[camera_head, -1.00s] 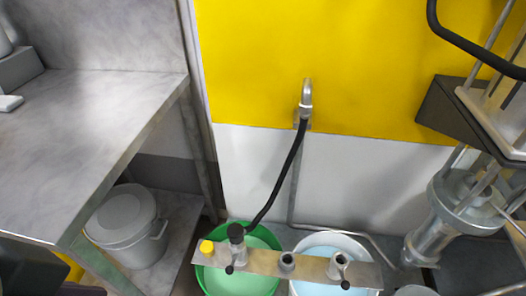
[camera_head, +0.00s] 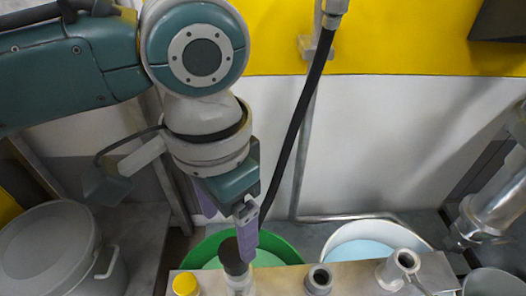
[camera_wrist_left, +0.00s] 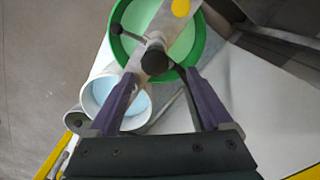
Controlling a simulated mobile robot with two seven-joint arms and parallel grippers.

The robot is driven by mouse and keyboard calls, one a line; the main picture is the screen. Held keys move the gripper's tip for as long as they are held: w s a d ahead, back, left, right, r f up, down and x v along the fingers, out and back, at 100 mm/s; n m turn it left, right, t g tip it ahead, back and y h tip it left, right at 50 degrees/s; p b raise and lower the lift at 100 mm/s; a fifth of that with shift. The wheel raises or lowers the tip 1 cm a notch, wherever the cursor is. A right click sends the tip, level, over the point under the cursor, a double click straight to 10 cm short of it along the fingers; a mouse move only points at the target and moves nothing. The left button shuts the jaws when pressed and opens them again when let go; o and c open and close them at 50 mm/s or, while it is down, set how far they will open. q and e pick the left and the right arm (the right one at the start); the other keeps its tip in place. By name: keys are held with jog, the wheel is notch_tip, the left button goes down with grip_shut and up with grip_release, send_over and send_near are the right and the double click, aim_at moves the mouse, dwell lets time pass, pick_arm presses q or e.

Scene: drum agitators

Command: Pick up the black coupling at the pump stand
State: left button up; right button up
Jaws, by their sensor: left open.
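The black coupling (camera_head: 233,257) sits upright on a fitting of the metal pump-stand bar (camera_head: 345,275), at the lower end of a black hose (camera_head: 300,120). My left gripper (camera_head: 228,236) is open just above it, with purple fingers pointing down. One finger overlaps the coupling's right side in the head view. In the left wrist view the coupling (camera_wrist_left: 155,62) shows between the two fingertips (camera_wrist_left: 161,74), with gaps visible on both sides. I cannot tell whether the tips are level with it. The gripper hides where the hose joins the coupling. My right gripper is not in view.
A yellow cap (camera_head: 185,284) and other fittings (camera_head: 318,279) stand on the same bar. A green bucket (camera_head: 285,247) and a white bucket (camera_head: 405,236) with pale blue liquid are behind it. A lidded grey bin (camera_head: 45,250) is at left.

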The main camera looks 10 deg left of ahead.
aim_at(233, 250)
pick_arm(q)
notch_tip(233, 250, down, 2)
jog(key=shift+s+d+f, duration=0.1)
jog(key=f+b, duration=0.1)
jog(key=f, duration=0.1)
jog(key=f+b, duration=0.2)
jog(key=f, duration=0.1)
jog(key=shift+s+d, duration=0.2)
jog(key=shift+c, duration=0.2)
grip_shut()
dwell(0.3)
